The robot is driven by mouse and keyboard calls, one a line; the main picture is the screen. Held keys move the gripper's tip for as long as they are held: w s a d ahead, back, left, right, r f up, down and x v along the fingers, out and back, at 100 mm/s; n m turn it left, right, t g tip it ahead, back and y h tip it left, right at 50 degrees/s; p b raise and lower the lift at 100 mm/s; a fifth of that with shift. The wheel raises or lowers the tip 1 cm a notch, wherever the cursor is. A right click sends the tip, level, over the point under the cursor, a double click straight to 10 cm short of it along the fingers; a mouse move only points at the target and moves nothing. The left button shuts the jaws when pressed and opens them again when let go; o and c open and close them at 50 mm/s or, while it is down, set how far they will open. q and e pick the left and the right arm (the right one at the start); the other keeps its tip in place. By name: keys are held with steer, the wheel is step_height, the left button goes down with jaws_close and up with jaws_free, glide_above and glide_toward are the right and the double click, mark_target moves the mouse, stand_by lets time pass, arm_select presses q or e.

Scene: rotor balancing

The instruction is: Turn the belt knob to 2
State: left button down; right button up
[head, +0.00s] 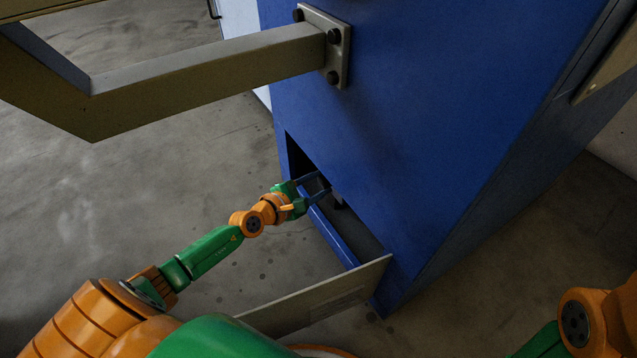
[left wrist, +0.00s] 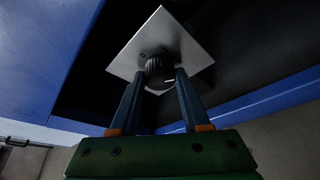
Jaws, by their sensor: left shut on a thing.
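The belt knob (left wrist: 160,70) is a dark ribbed round knob on a pale square plate (left wrist: 163,38) in the left wrist view. A short white mark shows on the knob's lower right face. No numbers can be read on the plate. My left gripper (head: 324,184) reaches into a low opening in the blue cabinet (head: 370,130). In the left wrist view its two blue fingers (left wrist: 160,82) stand on either side of the knob and are shut on it. In the head view the knob is too dark and small to tell. My right gripper is outside the view.
A pale open flap (head: 325,302) juts out below the opening, close to my left arm. The opening's blue lower edge (head: 333,238) runs under the gripper. A thick beam (head: 215,68) is bolted to the cabinet above. The concrete floor at left is clear.

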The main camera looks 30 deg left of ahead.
arm_select(q)
steer(key=shift+c, duration=1.9)
jaws_free()
steer(key=shift+s+r, duration=0.1)
steer(key=shift+s, duration=0.15)
steer(key=p+v, duration=0.1)
steer(key=v, duration=0.5)
steer(key=shift+s+a+p, duration=0.15)
steer(key=shift+s+p, duration=0.1)
steer(key=shift+p, duration=0.15)
